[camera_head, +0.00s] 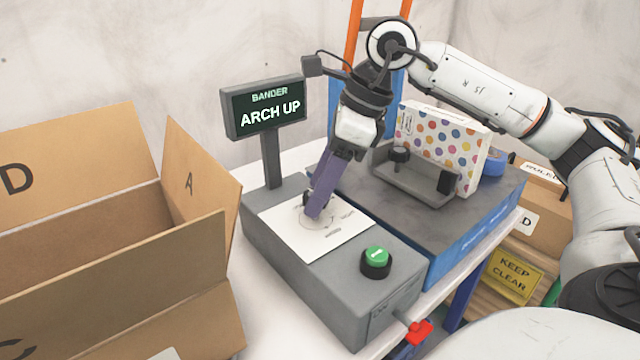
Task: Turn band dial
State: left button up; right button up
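The bander is a grey box (370,315) with a post-mounted screen (264,107) that reads "BANDER" and "ARCH UP". A white plate (345,240) with faint markings lies on its top. A small dark part, apparently the band dial (306,198), shows at the plate, mostly hidden by my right gripper. My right gripper (315,210) points down with its purple fingers at the dial. The fingers overlap from this side, so I cannot tell whether they are closed on it. A green button (376,255) sits at the bander's front. My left gripper is not in view.
An open cardboard box (95,250) stands at the left. Right of the bander, a dark-topped blue unit (475,215) carries a grey holder with a polka-dot box (440,140). A red part (418,332) sticks out at the bander's front. A yellow "KEEP CLEAR" sign (514,275) is lower right.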

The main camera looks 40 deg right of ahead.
jog(key=p+v, duration=0.1)
jog(key=v, duration=0.9)
jog(key=shift+r+p, duration=0.2)
jog(key=shift+p, duration=0.2)
